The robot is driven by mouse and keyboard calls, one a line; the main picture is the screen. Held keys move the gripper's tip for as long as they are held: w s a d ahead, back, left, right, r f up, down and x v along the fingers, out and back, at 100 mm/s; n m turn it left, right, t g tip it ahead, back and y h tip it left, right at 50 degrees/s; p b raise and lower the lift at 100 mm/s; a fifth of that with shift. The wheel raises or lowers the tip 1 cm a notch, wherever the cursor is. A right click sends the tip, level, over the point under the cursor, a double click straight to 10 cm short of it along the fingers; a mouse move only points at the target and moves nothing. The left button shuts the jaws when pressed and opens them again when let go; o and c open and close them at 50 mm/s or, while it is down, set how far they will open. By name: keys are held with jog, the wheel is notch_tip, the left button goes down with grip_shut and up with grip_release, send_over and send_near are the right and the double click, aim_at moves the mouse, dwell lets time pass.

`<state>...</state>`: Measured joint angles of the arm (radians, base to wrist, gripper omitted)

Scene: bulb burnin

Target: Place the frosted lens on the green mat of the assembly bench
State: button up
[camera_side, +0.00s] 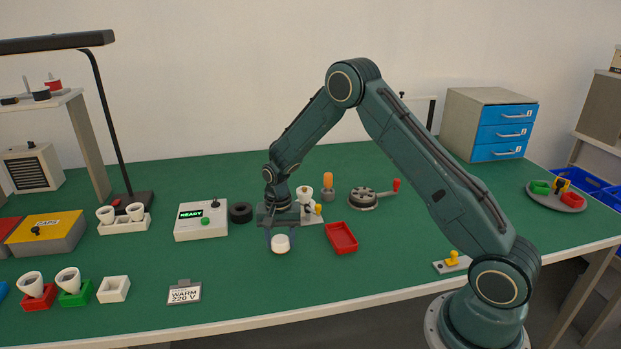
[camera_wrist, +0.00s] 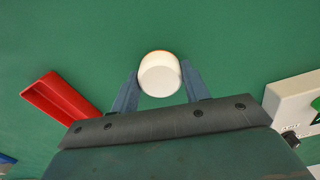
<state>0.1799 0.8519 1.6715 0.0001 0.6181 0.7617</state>
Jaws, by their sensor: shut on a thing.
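The frosted lens (camera_side: 280,244) is a small white rounded piece, and it also shows in the wrist view (camera_wrist: 160,76) with a thin orange-red sliver at its far edge. My gripper (camera_side: 281,238) is shut on it, with one blue-grey finger on each side, and in the wrist view the fingers (camera_wrist: 160,74) flank it. The green mat (camera_side: 235,275) covers the bench top and lies beneath the lens. I cannot tell whether the lens touches the mat or hangs just above it.
A red tray (camera_side: 341,238) lies close to the right of the lens. A white box with a READY display (camera_side: 202,221) and a black ring (camera_side: 241,212) are to the left. A fixture (camera_side: 306,209) stands behind my gripper. A WARM 220 V sign (camera_side: 184,293) stands front left. Mat in front is clear.

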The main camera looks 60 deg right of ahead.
aim_at(280, 239)
jog(key=shift+f, duration=0.15)
jog(key=o, duration=0.9)
jog(key=shift+r, duration=6.15)
